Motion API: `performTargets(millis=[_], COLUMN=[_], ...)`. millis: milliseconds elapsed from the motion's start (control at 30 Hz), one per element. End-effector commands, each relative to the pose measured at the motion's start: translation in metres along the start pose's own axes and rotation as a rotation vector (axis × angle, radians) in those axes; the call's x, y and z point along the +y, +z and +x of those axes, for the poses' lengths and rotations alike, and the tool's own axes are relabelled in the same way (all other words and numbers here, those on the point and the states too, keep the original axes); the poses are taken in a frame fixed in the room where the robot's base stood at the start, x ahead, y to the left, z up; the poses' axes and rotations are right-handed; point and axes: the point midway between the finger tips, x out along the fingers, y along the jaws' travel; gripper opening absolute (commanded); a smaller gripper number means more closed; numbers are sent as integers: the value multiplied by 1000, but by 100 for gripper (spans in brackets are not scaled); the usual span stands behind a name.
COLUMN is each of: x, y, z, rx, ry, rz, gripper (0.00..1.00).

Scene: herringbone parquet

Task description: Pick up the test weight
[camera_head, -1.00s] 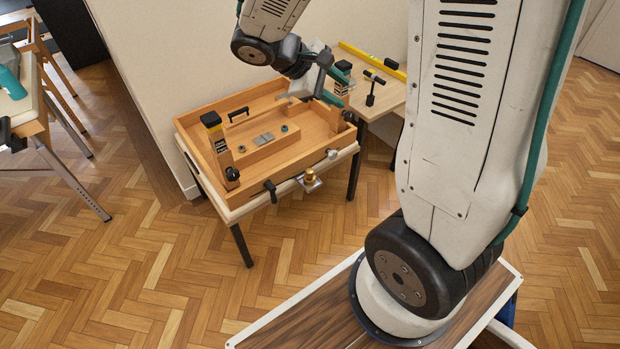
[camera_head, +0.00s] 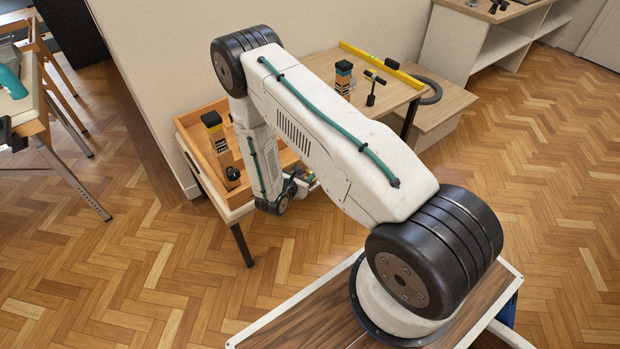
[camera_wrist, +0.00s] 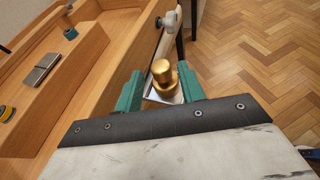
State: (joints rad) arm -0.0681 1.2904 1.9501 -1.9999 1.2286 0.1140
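The test weight (camera_wrist: 162,78) is a brass cylinder with a knob on top. In the wrist view it stands upright on a small pale plate (camera_wrist: 152,95) beside the wooden tray's outer wall. My gripper (camera_wrist: 161,90) is open, with a green finger on either side of the weight. I cannot tell whether the fingers touch it. In the head view my arm hides the weight, and only part of my gripper shows (camera_head: 306,184).
Parquet floor lies open to the right.

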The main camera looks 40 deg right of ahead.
Motion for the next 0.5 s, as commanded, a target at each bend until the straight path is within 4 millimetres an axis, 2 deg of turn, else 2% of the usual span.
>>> performTargets(millis=[100,367,500], x=[-2,-1,0], y=[-14,-16,-17], z=[5,34,55], rx=[11,12,11], ry=[18,20,19], rz=[-24,-25,-23], gripper=[39,39,39])
